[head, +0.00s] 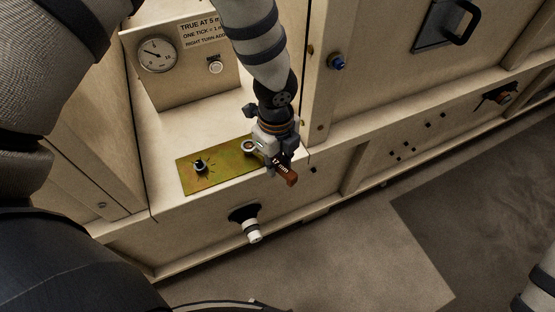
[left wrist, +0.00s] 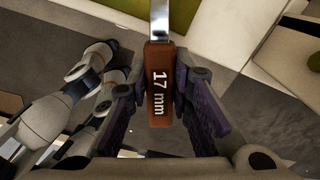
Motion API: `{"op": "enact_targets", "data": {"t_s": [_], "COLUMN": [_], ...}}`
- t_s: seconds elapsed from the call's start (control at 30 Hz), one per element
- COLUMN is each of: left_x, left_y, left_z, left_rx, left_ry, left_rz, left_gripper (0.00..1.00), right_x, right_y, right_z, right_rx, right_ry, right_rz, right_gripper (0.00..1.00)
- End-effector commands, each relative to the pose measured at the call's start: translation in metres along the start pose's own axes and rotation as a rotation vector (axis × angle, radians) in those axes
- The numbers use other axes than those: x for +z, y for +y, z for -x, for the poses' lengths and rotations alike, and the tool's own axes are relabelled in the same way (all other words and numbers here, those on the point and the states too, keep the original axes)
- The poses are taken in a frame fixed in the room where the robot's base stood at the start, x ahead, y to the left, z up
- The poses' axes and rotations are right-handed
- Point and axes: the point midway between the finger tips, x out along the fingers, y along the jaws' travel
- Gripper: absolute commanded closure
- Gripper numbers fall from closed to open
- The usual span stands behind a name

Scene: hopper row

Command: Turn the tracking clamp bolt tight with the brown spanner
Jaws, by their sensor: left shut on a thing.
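My left gripper (head: 278,160) is shut on the brown handle of the spanner (head: 290,179). In the left wrist view the handle (left wrist: 160,90), marked 17 mm, sits between both fingers, and its metal shank runs out of the top of the picture. A yellow-green plate (head: 222,174) lies on the ledge, with a dark bolt (head: 200,164) ringed by tick marks. A pale ring (head: 248,146) shows on the plate's right part beside the gripper; I cannot tell whether it is the spanner's end. The spanner is apart from the dark bolt. My right gripper is out of view.
A dial gauge (head: 157,54) and a lettered label (head: 200,32) are on the panel behind the plate. A white-tipped knob (head: 252,231) sticks out of the front below. The floor in front is clear.

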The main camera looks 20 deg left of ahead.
Motion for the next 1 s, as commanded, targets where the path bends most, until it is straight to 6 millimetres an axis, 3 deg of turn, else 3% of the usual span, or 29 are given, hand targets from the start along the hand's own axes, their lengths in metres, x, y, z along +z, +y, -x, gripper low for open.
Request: {"op": "enact_targets", "data": {"t_s": [0.4,0.77,1.0], "left_x": [0.004,0.004,0.011], "left_y": [0.029,0.031,0.045], "left_z": [-0.003,-0.004,-0.004], "left_rx": [0.011,0.011,0.013], "left_ry": [0.002,0.004,0.005], "left_rz": [-0.269,-0.299,-0.454], "left_gripper": [1.00,1.00,1.00], "right_x": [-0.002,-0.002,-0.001], "right_y": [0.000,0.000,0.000], "right_z": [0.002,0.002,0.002], "right_rx": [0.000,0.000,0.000], "right_ry": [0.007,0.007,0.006], "right_rz": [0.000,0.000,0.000], "right_gripper": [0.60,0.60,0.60]}}
